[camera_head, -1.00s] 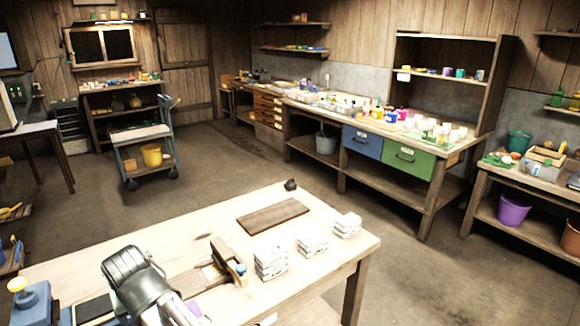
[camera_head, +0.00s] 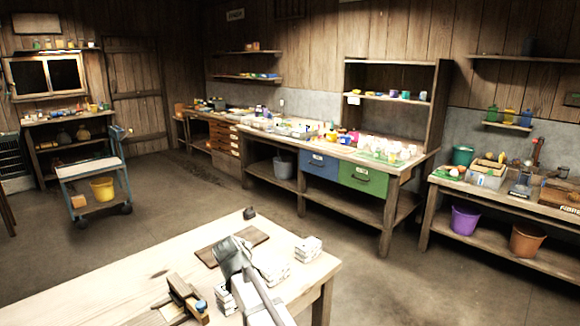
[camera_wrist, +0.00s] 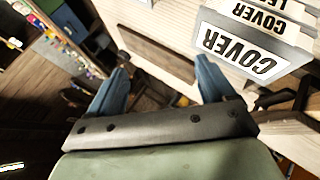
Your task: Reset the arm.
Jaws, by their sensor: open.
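My gripper (camera_wrist: 165,84) shows in the wrist view with its two blue fingers spread wide and nothing between them. My arm (camera_head: 240,265) reaches over the workbench (camera_head: 110,290) in the head view, in front of the white stacks. The gripper itself is hard to make out there. In the wrist view, a grey-sided holder with white pieces labelled COVER (camera_wrist: 240,50) lies beyond the right finger, apart from it. A dark brown board (camera_wrist: 155,52) lies beyond the gap between the fingers.
White stacks (camera_head: 308,249) stand near the bench's right end, partly hidden by my arm. A wooden block tool (camera_head: 186,298) is left of the arm. A small dark object (camera_head: 249,213) sits at the far corner. Open floor (camera_head: 385,285) separates this bench from the cluttered wall bench (camera_head: 330,210).

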